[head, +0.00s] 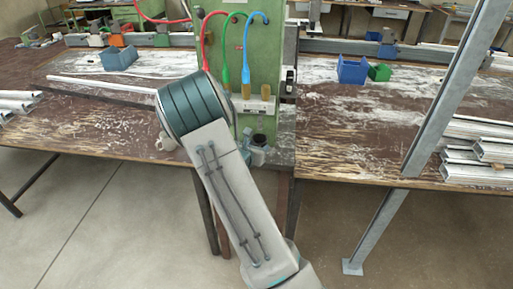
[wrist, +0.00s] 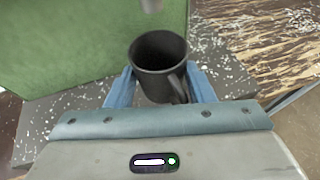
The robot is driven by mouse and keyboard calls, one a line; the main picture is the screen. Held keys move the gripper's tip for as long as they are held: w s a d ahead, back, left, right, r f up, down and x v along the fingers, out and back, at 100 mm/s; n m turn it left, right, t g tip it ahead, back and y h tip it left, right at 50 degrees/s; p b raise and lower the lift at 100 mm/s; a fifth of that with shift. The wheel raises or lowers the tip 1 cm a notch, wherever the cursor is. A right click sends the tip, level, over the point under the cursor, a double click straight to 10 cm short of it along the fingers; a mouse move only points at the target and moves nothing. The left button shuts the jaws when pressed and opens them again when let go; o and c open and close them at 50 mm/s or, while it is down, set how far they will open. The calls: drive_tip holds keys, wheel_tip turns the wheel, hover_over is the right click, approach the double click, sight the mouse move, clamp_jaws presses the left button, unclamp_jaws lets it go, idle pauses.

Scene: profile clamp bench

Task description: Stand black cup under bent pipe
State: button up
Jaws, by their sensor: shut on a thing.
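The black cup (wrist: 160,62) stands upright between the two blue fingers of my gripper (wrist: 160,88) in the wrist view. The fingers are shut on its sides, and its handle points toward the gripper palm. The cup's dark rim (head: 259,138) also shows in the head view, beside the green column, with my gripper (head: 257,155) just below it. A grey rounded end, seemingly of the bent pipe (wrist: 151,5), shows at the top edge of the wrist view, beyond the cup. The rest of the pipe is out of frame there, and I cannot make it out in the head view.
The green column (wrist: 85,40) stands close to the left of the cup. Blue (head: 352,70) and green (head: 380,72) bins and a slanted metal post (head: 440,120) are at the right.

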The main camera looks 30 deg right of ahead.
drive_tip(key=shift+f+b, duration=0.25)
drive_tip(key=shift+b, duration=0.1)
idle(0.3)
drive_tip(key=o, duration=1.1)
drive_tip(key=shift+o, duration=0.2)
drive_tip(key=shift+a, duration=0.1)
drive_tip(key=s+a, duration=0.6)
drive_tip(key=a, duration=0.1)
drive_tip(key=shift+s+a+b, duration=0.2)
drive_tip(key=shift+s+b, duration=0.1)
drive_tip(key=shift+b, duration=0.05)
idle(0.6)
